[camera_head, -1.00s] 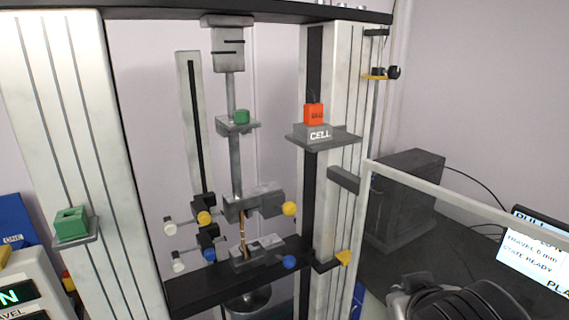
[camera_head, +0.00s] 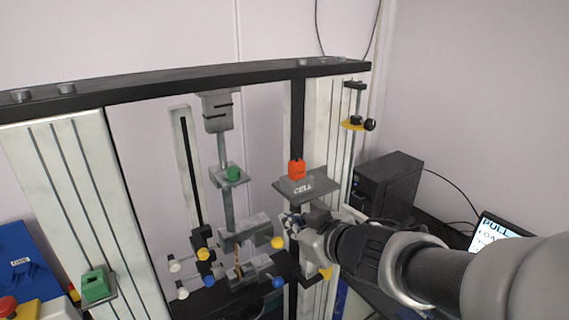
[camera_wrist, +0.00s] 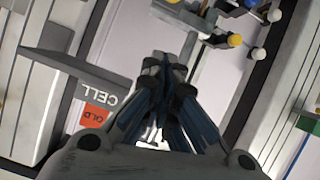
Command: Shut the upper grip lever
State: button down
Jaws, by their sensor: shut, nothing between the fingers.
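The upper grip (camera_head: 245,227) is a grey block at the bottom of the vertical rod. A yellow ball knob (camera_head: 278,242) sits at its right, and another yellow knob (camera_head: 203,254) is at the left near white knobs. The frames do not make clear which knob is the grip lever's. The lower grip (camera_head: 246,268) is just below, with a blue knob (camera_head: 279,282) at its right. My gripper (camera_head: 288,222) is shut and empty, just above and right of the right yellow knob in the head view; contact cannot be told. Its fingers (camera_wrist: 165,62) also show in the wrist view.
The grey CELL shelf (camera_head: 318,184) with a red block (camera_head: 296,170) is close above my gripper. The white right column (camera_head: 325,125) stands behind my arm. A green block (camera_head: 234,173) sits on a bracket on the rod. A black box (camera_head: 388,185) stands at the right.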

dwell(0.3)
jog(key=b, duration=0.3)
send_over(278, 245)
jog(key=a, duration=0.2)
jog(key=f, duration=0.4)
jog(key=shift+w+d+f, duration=0.25)
jog(key=shift+f, duration=0.05)
jog(key=shift+s+d+f+b, duration=0.1)
jog(key=shift+d+f+b, duration=0.15)
jog(key=shift+f, duration=0.35)
jog(key=shift+s+d+f+b, duration=0.1)
jog(key=shift+d+f+b, duration=0.15)
jog(key=shift+f, duration=0.35)
jog(key=shift+d+f, duration=0.15)
jog(key=shift+f, duration=0.4)
jog(key=shift+f+b, duration=0.2)
jog(key=shift+b, duration=0.35)
jog(key=shift+s+d+b, duration=0.15)
jog(key=shift+s+b, duration=0.05)
jog(key=shift+b, duration=0.55)
